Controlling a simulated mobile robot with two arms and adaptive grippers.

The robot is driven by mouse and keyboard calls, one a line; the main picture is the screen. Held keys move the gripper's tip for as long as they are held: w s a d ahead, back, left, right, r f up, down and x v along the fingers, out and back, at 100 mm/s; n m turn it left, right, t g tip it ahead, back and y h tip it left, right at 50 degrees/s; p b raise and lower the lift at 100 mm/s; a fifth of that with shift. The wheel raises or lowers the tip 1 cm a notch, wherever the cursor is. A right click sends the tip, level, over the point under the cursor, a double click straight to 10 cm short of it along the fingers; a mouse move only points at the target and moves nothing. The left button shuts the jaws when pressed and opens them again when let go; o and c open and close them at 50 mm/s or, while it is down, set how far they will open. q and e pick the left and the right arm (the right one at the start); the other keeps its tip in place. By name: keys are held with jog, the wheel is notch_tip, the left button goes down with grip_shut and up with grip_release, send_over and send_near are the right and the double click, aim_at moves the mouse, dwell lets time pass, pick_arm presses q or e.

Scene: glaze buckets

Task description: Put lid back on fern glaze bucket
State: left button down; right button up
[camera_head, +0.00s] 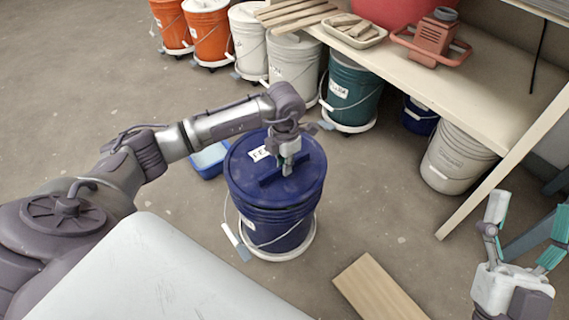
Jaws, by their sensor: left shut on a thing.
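A dark blue bucket (272,226) stands on a white wheeled base at the centre of the view. Its blue lid (247,187) lies over the bucket's mouth, with a raised bar handle across the middle. A white label on the lid is partly readable and starts with "FE". My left gripper (288,166) points down over the lid, shut on the lid's handle. I cannot tell whether the lid is fully seated or just above the rim. My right gripper (524,226) is at the lower right, open and empty, its teal-padded fingers apart.
A blue tray (210,172) with pale contents sits on the floor behind the bucket's left side. A wooden board (380,288) lies in front right. Orange, white and teal (352,92) buckets line the bench (459,97). Open concrete floor lies to the left.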

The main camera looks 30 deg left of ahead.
jog(key=shift+f, duration=0.15)
pick_arm(q)
jog(key=shift+f, duration=0.1)
pick_arm(e)
jog(key=shift+s, duration=0.1)
dwell(0.4)
pick_arm(q)
jog(key=shift+f, duration=0.25)
pick_arm(e)
jog(key=shift+s+d+r+t, duration=0.1)
jog(key=shift+s+r+t, duration=0.3)
jog(key=shift+r, duration=0.2)
jog(key=shift+s+r, duration=0.1)
pick_arm(q)
jog(key=shift+f+b, duration=0.3)
jog(key=shift+f, duration=0.05)
pick_arm(e)
jog(key=shift+s+r+t, duration=0.2)
jog(key=shift+s+t, duration=0.2)
pick_arm(q)
jog(key=shift+f, duration=0.15)
dwell(0.7)
jog(key=c, duration=0.6)
grip_release()
jog(key=shift+c, duration=0.2)
pick_arm(e)
jog(key=shift+w, duration=0.1)
